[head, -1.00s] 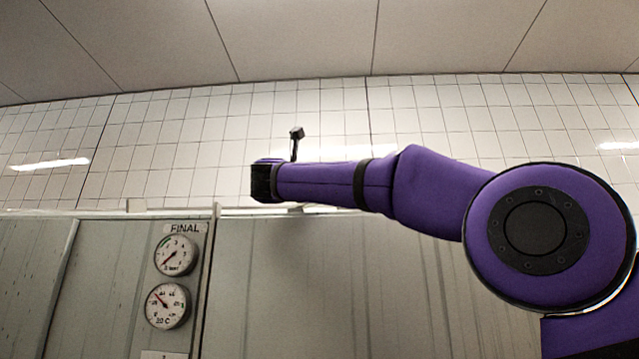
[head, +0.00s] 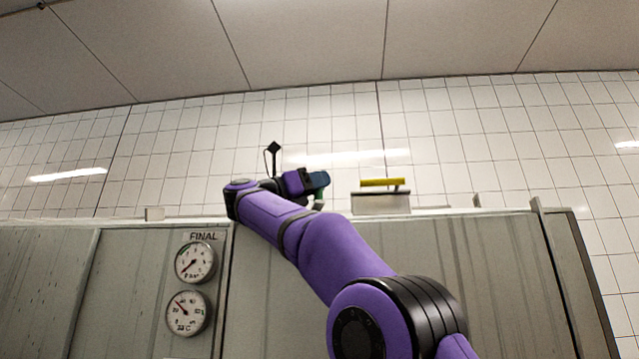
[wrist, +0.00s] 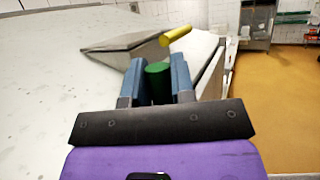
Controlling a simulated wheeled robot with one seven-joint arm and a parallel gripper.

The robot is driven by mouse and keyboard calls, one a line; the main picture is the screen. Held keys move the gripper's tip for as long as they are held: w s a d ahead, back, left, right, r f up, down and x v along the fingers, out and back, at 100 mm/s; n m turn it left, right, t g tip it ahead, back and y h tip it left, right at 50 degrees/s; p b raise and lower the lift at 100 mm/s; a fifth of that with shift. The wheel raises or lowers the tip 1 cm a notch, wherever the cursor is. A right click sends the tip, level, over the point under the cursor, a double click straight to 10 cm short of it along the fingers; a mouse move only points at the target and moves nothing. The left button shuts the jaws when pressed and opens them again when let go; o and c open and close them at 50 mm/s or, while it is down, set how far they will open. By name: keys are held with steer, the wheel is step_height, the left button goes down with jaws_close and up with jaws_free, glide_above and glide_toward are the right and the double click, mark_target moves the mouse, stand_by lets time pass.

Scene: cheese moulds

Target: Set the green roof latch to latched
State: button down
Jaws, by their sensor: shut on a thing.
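The green roof latch handle (wrist: 157,84) shows in the wrist view as a green cylinder between the two blue fingers. My gripper (wrist: 158,64) is shut on it, with a finger on each side. In the head view my gripper (head: 319,181) is above the cabinet's top edge, and a bit of the green handle (head: 319,198) shows just below the fingers. The latch's base is hidden by the fingers and palm. I cannot tell from these views which setting the latch is in.
A yellow handle (head: 382,183) on a grey wedge-shaped mount stands to the right on the roof; it also shows ahead in the wrist view (wrist: 175,35). Two round gauges (head: 195,262) are on the cabinet front. The pale roof (wrist: 50,85) is clear at left.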

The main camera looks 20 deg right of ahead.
steer(key=shift+w+d+r+m+g, duration=0.15)
steer(key=shift+d+m+g, duration=0.2)
steer(key=shift+g, duration=0.45)
steer(key=shift+w+a+f, duration=0.1)
steer(key=shift+w+f, duration=0.05)
steer(key=shift+f, duration=0.05)
stand_by(0.4)
steer(key=c, duration=1.4)
jaws_free()
steer(key=o, duration=0.4)
steer(key=shift+w, duration=0.25)
steer(key=shift+s, duration=0.15)
steer(key=shift+v, duration=3.7)
